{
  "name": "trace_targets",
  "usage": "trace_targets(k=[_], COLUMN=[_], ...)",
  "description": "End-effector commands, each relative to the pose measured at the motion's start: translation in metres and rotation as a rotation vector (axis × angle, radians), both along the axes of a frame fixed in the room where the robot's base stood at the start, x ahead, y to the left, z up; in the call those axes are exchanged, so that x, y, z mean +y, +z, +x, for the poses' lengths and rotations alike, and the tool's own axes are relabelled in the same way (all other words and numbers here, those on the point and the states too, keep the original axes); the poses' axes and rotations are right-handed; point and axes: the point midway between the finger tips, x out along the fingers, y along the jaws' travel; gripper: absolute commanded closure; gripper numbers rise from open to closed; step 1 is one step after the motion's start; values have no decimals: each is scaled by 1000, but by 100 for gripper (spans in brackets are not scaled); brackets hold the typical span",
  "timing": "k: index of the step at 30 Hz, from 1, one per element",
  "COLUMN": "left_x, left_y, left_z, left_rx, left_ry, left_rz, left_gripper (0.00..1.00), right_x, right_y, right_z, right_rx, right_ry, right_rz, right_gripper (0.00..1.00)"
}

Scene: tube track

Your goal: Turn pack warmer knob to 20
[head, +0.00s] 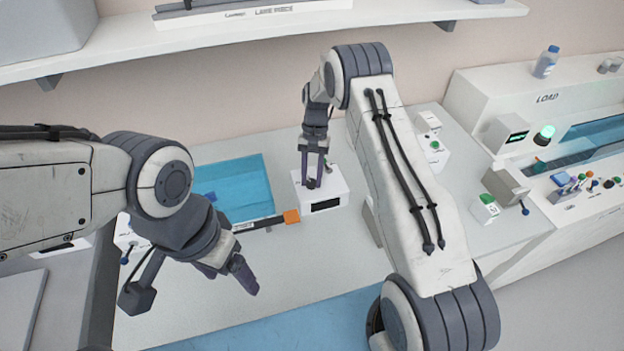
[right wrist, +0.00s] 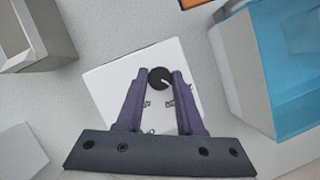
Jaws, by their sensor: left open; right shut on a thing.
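The pack warmer is a small white box (head: 337,191) with a dark display on its front face, standing on the grey counter. Its dark round knob (right wrist: 160,78) with a pale pointer mark shows in the right wrist view, between the fingertips. My right gripper (head: 312,180) reaches down onto the top of the box and is shut on the knob; it also shows in the right wrist view (right wrist: 161,82). The numbers around the knob are too small to read. My left gripper (head: 240,280) is open and empty, above the counter at the front left.
A blue see-through bin (head: 235,185) stands left of the box, with an orange-ended bar (head: 290,216) in front of it. A small white device with a green button (head: 484,208) is at the right. A white shelf (head: 240,37) hangs above. The front counter is clear.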

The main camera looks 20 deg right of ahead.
Motion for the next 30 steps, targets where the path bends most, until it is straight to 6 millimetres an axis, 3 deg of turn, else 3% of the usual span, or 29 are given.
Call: trace_targets(k=[9,25,26,27,30], left_x=[0,0,0,0,0], left_y=[-5,-5,-5,-5,-5], left_z=[0,0,0,0,0], left_rx=[0,0,0,0,0], left_ry=[0,0,0,0,0], left_rz=[0,0,0,0,0], left_gripper=[23,23,23,23,23], right_x=[0,0,0,0,1], right_y=[1,1,1,1,1], right_z=[1,1,1,1,1], right_rx=[-2,-3,-3,-3,-2], right_ry=[114,135,135,134,134], right_rz=[0,-1,-1,0,0], right_gripper=[100,100,52,37,34])
